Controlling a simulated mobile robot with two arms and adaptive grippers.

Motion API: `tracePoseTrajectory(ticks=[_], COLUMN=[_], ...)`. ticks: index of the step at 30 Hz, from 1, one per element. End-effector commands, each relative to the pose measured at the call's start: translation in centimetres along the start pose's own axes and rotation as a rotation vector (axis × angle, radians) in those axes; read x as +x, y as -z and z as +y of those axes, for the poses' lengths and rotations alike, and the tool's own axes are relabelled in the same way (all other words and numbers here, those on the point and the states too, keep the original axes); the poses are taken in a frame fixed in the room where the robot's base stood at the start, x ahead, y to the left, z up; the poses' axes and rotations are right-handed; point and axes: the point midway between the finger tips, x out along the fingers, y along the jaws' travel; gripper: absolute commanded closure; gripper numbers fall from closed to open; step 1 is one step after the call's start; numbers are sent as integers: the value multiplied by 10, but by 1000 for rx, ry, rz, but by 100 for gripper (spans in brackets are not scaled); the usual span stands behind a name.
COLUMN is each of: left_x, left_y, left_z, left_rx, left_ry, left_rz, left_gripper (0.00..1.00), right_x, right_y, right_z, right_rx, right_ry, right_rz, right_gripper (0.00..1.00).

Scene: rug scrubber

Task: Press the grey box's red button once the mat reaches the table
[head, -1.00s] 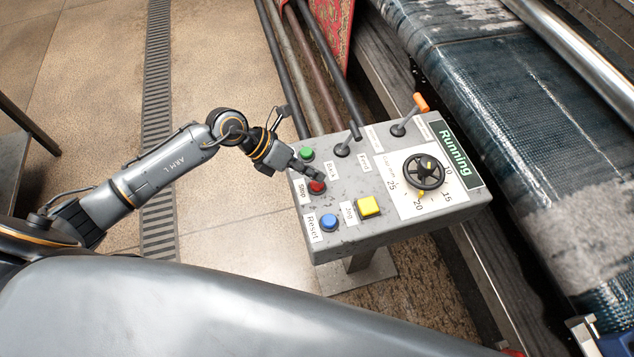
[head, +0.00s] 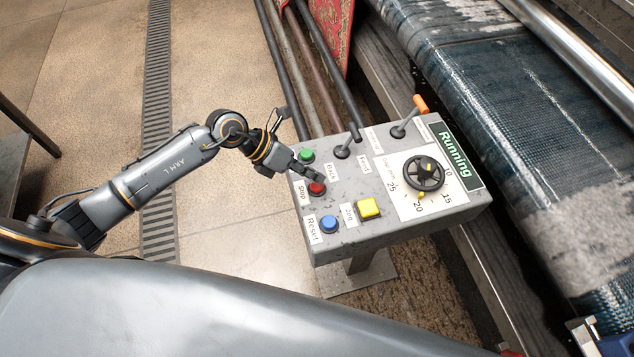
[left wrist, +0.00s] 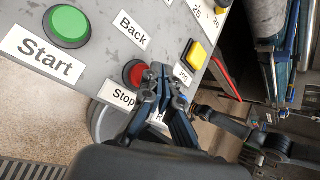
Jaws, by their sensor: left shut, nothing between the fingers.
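The grey box (head: 350,238) stands on a post in the head view, and its sign reads Running (head: 455,153). Its red button (head: 317,188), labelled Stop, also shows in the left wrist view (left wrist: 132,74). My left gripper (head: 316,177) is shut and empty, its fingertips right by the red button. I cannot tell whether they touch it. In the left wrist view the fingertips (left wrist: 157,72) overlap the button's right side. A wet, dark blue-green textured sheet (head: 505,125) with pale grey patches lies on the machine at right. I cannot tell if it is the mat or a belt.
A green button (head: 306,155), a blue button (head: 328,224), a yellow button (head: 369,207), levers and a black handwheel (head: 425,173) crowd the box top. A red patterned rug (head: 328,22) hangs beyond the pipes. A steel roller (head: 575,60) spans the machine. The left floor is mostly clear.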

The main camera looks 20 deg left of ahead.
Motion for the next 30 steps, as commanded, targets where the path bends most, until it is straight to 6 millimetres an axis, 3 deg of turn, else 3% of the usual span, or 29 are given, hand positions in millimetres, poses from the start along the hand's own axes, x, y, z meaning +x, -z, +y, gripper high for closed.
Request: tracePoseTrajectory(ticks=[30], left_x=[8], left_y=[6], left_z=[6], left_rx=[0], left_ry=[0], left_rz=[0], left_gripper=[100], right_x=[9], right_y=[-1], right_z=[0], right_rx=[0], right_ry=[0], right_rz=[0], right_gripper=[100])
